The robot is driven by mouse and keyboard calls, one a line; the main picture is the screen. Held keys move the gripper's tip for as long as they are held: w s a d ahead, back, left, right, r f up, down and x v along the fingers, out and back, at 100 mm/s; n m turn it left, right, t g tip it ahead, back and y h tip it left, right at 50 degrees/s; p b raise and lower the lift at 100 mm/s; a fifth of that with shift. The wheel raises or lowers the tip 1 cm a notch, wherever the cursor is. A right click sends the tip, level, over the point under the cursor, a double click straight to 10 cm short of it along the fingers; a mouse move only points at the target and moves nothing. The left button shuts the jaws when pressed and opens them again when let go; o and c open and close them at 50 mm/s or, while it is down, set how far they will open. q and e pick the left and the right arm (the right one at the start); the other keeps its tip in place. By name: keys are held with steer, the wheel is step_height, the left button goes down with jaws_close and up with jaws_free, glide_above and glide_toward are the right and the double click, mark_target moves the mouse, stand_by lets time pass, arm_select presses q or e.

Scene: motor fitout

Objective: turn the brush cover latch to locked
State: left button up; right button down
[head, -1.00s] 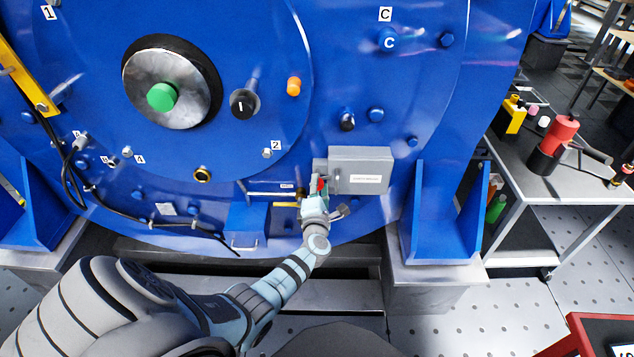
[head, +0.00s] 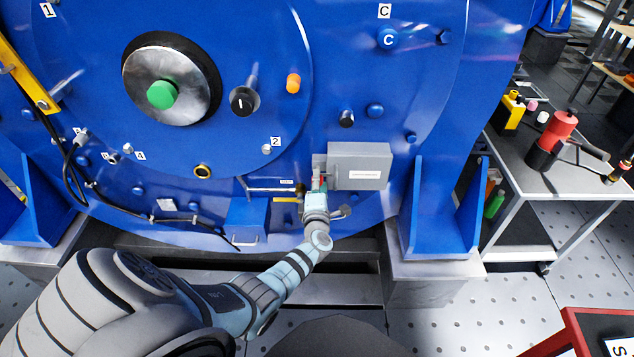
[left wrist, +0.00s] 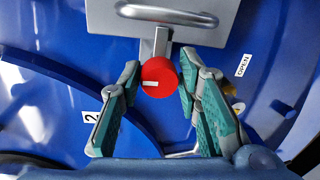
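The latch shows in the left wrist view as a red round knob (left wrist: 159,78) on the end of a short grey bar (left wrist: 161,42). The bar runs to the edge of a grey cover box (left wrist: 213,35) with a metal handle. In the head view the grey box (head: 358,152) sits low on the blue motor face, and the latch beside it is mostly hidden by my gripper. My left gripper (left wrist: 159,67) is open, its fingers on both sides of the red knob with small gaps visible. My right gripper is not in view.
In the head view, a blue support bracket (head: 445,215) stands right of the box. A tool table (head: 570,170) is at the far right, and a red-edged object (head: 575,335) at bottom right.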

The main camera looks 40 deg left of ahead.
arm_select(q)
steer(key=shift+o, duration=1)
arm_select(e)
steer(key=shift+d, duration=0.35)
arm_select(q)
steer(key=v, duration=1.2)
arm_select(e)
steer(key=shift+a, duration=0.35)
